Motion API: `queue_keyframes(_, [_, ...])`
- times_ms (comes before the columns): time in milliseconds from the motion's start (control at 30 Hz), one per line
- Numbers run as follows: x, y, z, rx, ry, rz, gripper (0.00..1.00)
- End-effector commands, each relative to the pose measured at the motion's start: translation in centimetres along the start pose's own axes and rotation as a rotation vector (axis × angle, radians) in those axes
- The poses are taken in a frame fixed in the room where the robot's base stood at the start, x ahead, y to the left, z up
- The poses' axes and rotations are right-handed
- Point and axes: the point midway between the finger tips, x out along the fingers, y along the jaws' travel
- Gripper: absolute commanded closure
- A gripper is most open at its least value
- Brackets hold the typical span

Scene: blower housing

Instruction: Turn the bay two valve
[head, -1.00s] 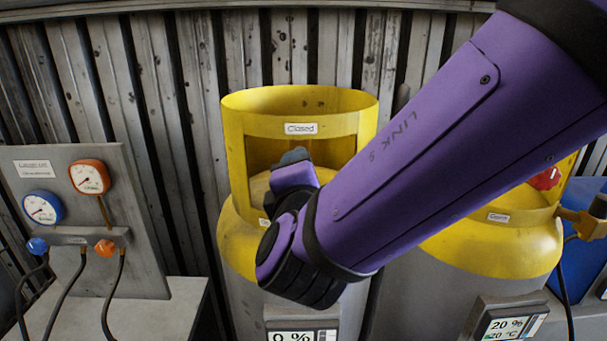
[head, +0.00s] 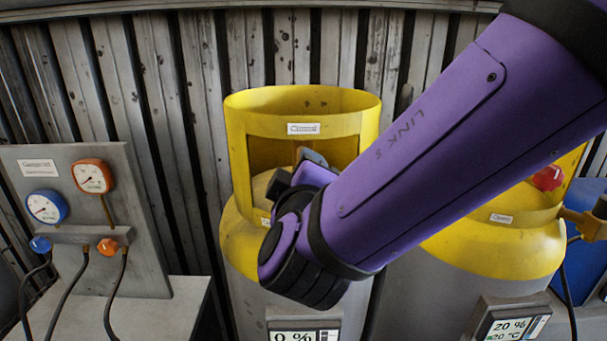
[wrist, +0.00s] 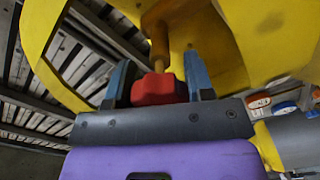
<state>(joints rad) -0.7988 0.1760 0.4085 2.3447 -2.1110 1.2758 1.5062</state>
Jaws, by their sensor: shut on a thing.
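A yellow-topped grey cylinder (head: 240,235) stands in the middle of the head view, with a label reading "Closed" on its collar (head: 345,118). My gripper (head: 312,158) reaches into the collar's opening, partly hidden by my purple arm. In the wrist view a red valve knob (wrist: 158,89) on a brass stem (wrist: 160,45) sits between the two fingers of my gripper (wrist: 160,82). The fingers are shut on the knob. The knob is hidden in the head view. A display at the cylinder's front (head: 300,336) reads 0 %.
A second yellow-topped cylinder (head: 505,250) with a red knob (head: 548,178) stands to the right; its display (head: 508,326) reads 20 %. A gauge panel (head: 125,240) with blue and orange gauges stands at left. A corrugated wall (head: 180,60) closes the back.

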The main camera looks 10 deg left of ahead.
Motion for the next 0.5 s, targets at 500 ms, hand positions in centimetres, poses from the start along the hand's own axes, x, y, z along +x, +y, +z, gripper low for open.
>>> queue_keyframes(500, [-0.03,-0.13,0.11,0.095,-0.002,-0.003,0.75])
